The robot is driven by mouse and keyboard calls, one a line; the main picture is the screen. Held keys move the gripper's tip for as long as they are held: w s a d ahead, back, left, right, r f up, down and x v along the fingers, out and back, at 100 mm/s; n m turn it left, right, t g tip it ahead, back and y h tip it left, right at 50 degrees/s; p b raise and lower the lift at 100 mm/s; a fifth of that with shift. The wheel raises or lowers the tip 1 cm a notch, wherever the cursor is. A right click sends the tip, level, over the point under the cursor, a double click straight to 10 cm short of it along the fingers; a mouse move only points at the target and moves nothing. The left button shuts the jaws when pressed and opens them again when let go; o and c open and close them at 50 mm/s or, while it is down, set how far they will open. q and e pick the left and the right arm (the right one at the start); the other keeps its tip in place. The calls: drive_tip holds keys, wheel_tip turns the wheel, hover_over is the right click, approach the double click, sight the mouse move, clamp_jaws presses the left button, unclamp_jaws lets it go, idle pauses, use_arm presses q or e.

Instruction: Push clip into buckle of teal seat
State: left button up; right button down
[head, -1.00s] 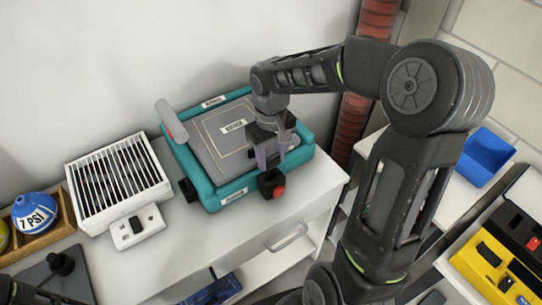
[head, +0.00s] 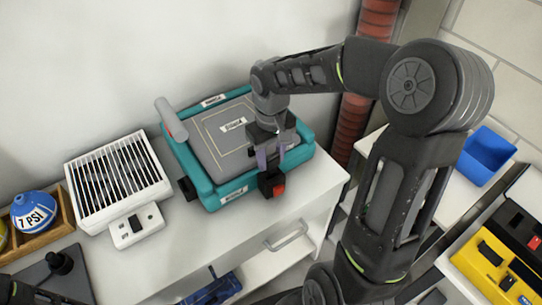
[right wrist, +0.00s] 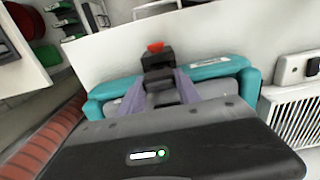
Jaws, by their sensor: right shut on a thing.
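The teal seat (head: 207,188) with a grey pad lies on the white counter; it also shows in the right wrist view (right wrist: 222,68). The black buckle (head: 265,187) with a red button is at the seat's front edge. In the right wrist view the buckle (right wrist: 157,62) stands just beyond my fingertips. My right gripper (head: 270,160) is above the front of the seat, pointing down. It is shut on a small black piece, seemingly the clip (right wrist: 163,91), which lines up with the buckle. Whether clip and buckle are joined is hidden.
A white slatted heater (head: 155,178) stands left of the seat. A grey cylinder with a red end (head: 170,118) is at the seat's back left. A blue ball (head: 34,211) sits in a wooden tray. The counter's front right is clear. A blue bin (head: 486,158) is at right.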

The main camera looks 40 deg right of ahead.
drive_tip(key=shift+f+b, duration=1.45)
drive_tip(key=shift+f, duration=0.35)
idle(1.1)
drive_tip(key=c, duration=0.8)
unclamp_jaws()
drive_tip(key=shift+o, duration=0.3)
drive_tip(key=o, duration=0.5)
drive_tip(key=shift+r+p, duration=2.25)
drive_tip(key=shift+r, duration=0.6)
drive_tip(key=shift+r+p, duration=0.8)
drive_tip(key=shift+r, duration=0.35)
